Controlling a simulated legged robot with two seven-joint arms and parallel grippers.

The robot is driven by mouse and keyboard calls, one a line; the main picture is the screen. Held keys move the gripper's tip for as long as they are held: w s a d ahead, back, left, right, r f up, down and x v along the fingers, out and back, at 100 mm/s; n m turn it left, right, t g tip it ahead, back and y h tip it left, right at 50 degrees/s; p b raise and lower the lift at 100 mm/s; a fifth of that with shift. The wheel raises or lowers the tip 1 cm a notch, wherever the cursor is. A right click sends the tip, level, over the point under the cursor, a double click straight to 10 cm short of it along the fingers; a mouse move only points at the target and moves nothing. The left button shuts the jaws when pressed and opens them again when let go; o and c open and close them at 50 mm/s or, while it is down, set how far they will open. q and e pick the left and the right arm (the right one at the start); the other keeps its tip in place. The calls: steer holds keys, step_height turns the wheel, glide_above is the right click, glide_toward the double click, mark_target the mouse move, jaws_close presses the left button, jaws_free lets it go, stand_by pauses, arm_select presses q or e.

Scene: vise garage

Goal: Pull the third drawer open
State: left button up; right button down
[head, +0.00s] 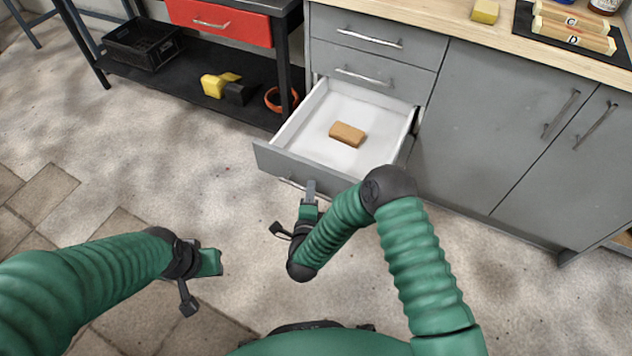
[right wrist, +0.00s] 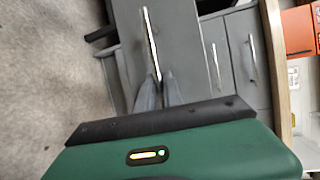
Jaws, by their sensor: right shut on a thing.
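The third drawer (head: 335,165) of the grey cabinet is pulled far out in the head view, and its white inside shows. A tan block (head: 347,134) lies in it. My right gripper (head: 311,187) is at the drawer's front, shut on its handle (head: 288,183). In the right wrist view the fingers (right wrist: 158,92) close around the metal handle bar (right wrist: 151,45). My left gripper (head: 212,262) is above the floor at the lower left, apart from the drawer; its fingers do not show clearly.
Two shut drawers (head: 370,50) are above the open one. Cabinet doors (head: 500,130) stand to the right. A black workbench shelf (head: 190,85) at the left holds a black crate (head: 142,43) and an orange ring (head: 279,100). The floor before the drawer is clear.

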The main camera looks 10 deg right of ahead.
steer(key=shift+s+a+f, duration=0.1)
steer(key=shift+s+f, duration=0.15)
steer(key=shift+s, duration=0.05)
steer(key=c, duration=1.8)
jaws_free()
steer(key=shift+w, duration=0.1)
steer(key=shift+o, duration=0.2)
steer(key=shift+r, duration=0.1)
steer(key=p+v, duration=0.6)
steer(key=v, duration=1.1)
steer(key=shift+w+r, duration=0.1)
steer(key=shift+w, duration=0.1)
